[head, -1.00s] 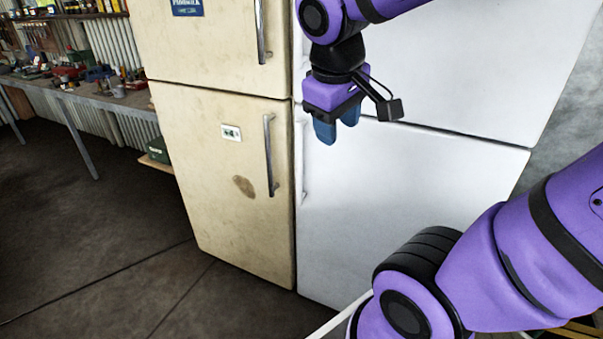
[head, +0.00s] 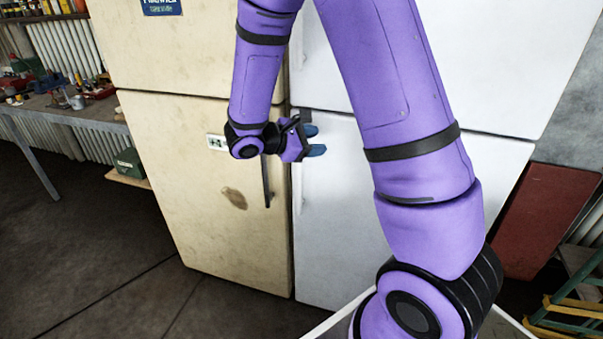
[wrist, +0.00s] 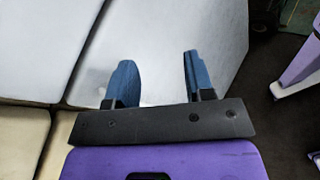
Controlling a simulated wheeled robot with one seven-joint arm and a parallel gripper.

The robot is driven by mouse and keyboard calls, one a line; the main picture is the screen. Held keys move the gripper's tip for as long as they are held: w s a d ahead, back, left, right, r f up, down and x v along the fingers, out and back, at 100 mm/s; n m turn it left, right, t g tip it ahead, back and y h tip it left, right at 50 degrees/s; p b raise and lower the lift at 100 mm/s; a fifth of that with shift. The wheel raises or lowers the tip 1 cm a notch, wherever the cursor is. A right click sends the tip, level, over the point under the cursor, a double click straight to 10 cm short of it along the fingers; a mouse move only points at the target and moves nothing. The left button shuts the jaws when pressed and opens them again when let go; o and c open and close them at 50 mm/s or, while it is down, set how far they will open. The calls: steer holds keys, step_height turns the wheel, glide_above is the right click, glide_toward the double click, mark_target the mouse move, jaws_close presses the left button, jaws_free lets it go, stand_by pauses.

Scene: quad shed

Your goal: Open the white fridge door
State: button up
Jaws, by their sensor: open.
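The white fridge (head: 345,215) stands right of a cream fridge, with an upper and a lower door. A slim white handle (head: 298,188) runs upright along the left edge of its lower door. My gripper (head: 316,140) points right in front of the upper left part of the lower door, near the top of that handle. Its blue fingers are apart with nothing between them. In the wrist view my open gripper (wrist: 157,72) is against the white door surface (wrist: 165,30). I cannot tell whether the fingers touch it, and the handle is not clear there.
The cream fridge (head: 215,255) adjoins on the left, with a metal handle (head: 267,180) close to my wrist. A cluttered workbench (head: 60,105) stands far left. A red panel (head: 545,215) and a green step frame (head: 575,300) are at right.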

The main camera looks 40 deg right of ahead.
steer(key=w+a+f+n+t+h, duration=0.15)
steer(key=w+f+n+t, duration=0.35)
steer(key=f, duration=0.5)
steer(key=n+t, duration=0.5)
steer(key=n, duration=0.2)
glide_toward(297, 177)
steer(key=x, duration=1.3)
steer(key=shift+s, duration=0.1)
steer(key=shift+c, duration=0.2)
steer(key=shift+a, duration=0.1)
jaws_close()
